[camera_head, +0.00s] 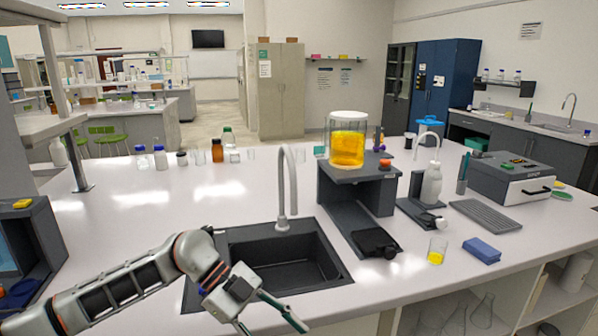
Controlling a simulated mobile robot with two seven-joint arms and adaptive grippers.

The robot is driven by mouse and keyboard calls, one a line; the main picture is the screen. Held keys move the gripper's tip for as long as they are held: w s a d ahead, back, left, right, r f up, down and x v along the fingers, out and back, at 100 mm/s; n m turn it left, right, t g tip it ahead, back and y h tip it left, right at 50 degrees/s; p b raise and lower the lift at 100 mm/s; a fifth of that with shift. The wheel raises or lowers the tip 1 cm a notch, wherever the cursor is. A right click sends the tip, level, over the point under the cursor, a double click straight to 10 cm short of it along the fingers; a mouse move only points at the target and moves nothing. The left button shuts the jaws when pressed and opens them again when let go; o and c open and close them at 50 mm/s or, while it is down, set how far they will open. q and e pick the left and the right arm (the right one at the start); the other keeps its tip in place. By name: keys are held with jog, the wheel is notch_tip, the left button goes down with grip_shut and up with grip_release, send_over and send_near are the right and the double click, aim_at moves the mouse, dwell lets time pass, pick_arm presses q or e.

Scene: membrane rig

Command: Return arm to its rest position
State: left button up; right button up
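My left arm (130,283) comes in from the left and reaches over the front of the bench. Its gripper (272,327) is at the bottom edge of the view, in front of the sink (283,260). Its two fingers are spread apart, with nothing visible between them; the nearer fingertip is partly cut off by the frame edge. My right arm and its gripper are not in view.
A grey stand (350,192) holds a beaker of yellow liquid (347,146) right of the sink. A small beaker (437,251) and blue block (482,250) sit near the front edge. A tall faucet (288,185) rises behind the sink. The bench left of the sink is mostly clear.

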pick_arm(q)
jog(key=s+d+r+n+t+h, duration=0.3)
jog(key=d+r+t+h, duration=0.25)
jog(key=d+h, duration=0.45)
jog(key=w+a+f+n+t+y, duration=0.2)
jog(key=a+f+n+t+y, duration=0.9)
jog(key=a+f+n+t, duration=0.5)
jog(key=s+a+f+g+y, duration=0.3)
jog(key=s+a+f, duration=0.2)
jog(key=s+f, duration=0.2)
jog(key=s+a+f+n+g+y, duration=0.1)
jog(key=s+a+f+g, duration=0.3)
jog(key=f, duration=0.6)
jog(key=s+a+y, duration=0.1)
jog(key=s+a, duration=0.1)
jog(key=shift+s+a+f+n+y, duration=0.25)
jog(key=shift+s+n+y, duration=0.05)
jog(key=shift+s+y, duration=0.1)
